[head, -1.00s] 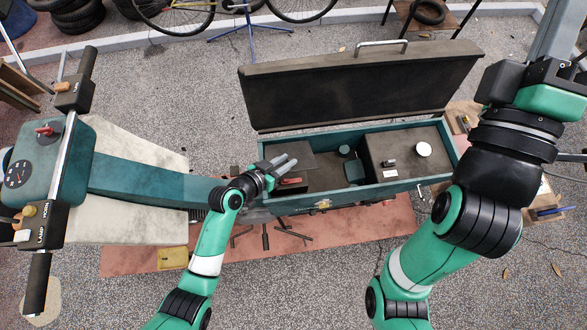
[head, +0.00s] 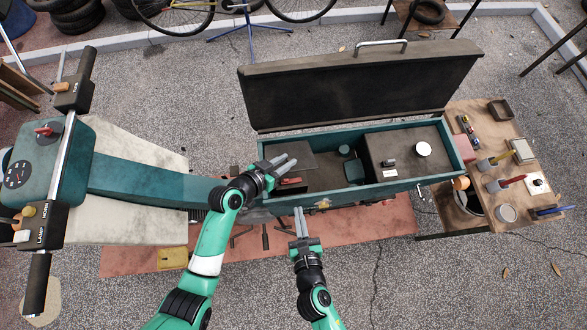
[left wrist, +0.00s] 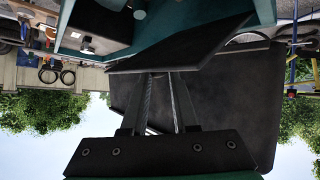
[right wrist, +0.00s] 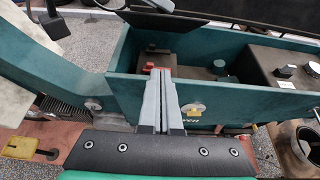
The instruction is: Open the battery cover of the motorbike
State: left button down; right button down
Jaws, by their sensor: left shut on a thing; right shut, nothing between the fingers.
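The motorbike's teal compartment box (head: 385,190) stands with its large dark lid (head: 360,88) raised. My left gripper (head: 283,164) is at the box's left end, shut on a dark flat panel (head: 292,155), which I take to be the battery cover. The panel is tilted up between the fingers in the left wrist view (left wrist: 180,45). A small red part (head: 291,181) shows below the fingers and also in the right wrist view (right wrist: 150,66); what lies around it is partly hidden. My right gripper (head: 299,212) is shut and empty, just in front of the box's front wall.
A yellow latch (head: 323,204) sits on the box's front wall, close to my right gripper. A grey block with a white cap (head: 423,149) fills the box's right part. A wooden table (head: 510,215) with tools and cups stands at right. The handlebar (head: 62,170) is at left.

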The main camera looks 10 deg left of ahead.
pick_arm(q)
jog(key=shift+a+f, duration=0.2)
jog(key=shift+f, duration=0.1)
pick_arm(e)
jog(key=w+a, duration=0.3)
jog(key=w, duration=0.8)
jog(key=shift+a+f, duration=0.35)
jog(key=shift+a, duration=0.05)
